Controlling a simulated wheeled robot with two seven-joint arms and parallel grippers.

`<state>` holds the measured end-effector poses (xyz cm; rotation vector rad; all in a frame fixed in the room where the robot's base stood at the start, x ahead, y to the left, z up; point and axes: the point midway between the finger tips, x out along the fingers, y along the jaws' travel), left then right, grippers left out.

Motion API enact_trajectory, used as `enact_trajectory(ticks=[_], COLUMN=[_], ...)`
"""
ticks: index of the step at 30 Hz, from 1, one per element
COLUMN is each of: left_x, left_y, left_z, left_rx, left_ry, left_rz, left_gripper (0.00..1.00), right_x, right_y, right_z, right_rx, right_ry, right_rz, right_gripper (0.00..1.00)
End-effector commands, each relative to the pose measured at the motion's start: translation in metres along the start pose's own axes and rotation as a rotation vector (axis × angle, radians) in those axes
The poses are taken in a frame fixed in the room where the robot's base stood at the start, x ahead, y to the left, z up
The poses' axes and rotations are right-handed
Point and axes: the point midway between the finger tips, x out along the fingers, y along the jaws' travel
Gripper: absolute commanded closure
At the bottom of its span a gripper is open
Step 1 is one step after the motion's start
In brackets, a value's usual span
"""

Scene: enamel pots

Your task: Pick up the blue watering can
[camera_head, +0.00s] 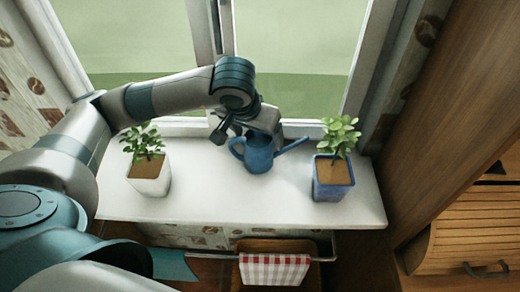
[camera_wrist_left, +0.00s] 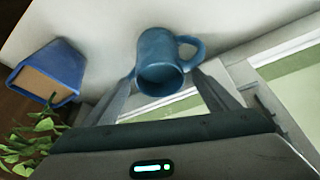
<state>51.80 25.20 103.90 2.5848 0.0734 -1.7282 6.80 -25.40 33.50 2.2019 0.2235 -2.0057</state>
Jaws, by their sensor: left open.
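The blue watering can (camera_head: 258,155) stands on the white windowsill shelf (camera_head: 230,205), its spout to the right and its handle to the left in the head view. My left gripper (camera_head: 246,134) is open just above and behind the can. In the left wrist view, the can's round body (camera_wrist_left: 160,65) lies between the tips of the open left fingers (camera_wrist_left: 163,78), with its handle toward the right finger. I cannot tell whether the fingers touch it. My right gripper is not in view.
A white potted plant (camera_head: 149,176) stands left of the can, a blue potted plant (camera_head: 333,178) right of it. The window frame (camera_head: 300,128) is close behind. The shelf front is bare, with a checked towel (camera_head: 274,270) hanging below. A wooden cabinet (camera_head: 470,120) is at right.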

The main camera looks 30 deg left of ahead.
Motion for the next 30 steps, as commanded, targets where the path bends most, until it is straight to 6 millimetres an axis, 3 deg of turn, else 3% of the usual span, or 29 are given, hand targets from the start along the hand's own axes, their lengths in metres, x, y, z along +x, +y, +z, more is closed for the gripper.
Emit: enact_trajectory(ticks=[11,21,30], left_x=[-0.0001,-0.0003,-0.0009], left_y=[0.0001,0.0001,0.0000], left_z=[-0.0001,-0.0002,-0.0010], left_rx=[0.000,-0.001,-0.001], left_ry=[0.000,0.001,0.003], left_rz=[0.000,0.000,0.001], left_gripper=[0.20,0.99,1.00], right_x=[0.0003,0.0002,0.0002], right_y=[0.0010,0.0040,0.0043], right_z=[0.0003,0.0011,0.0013], right_rx=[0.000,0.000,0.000], right_ry=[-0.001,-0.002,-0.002], right_rz=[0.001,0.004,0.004], right_gripper=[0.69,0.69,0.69])
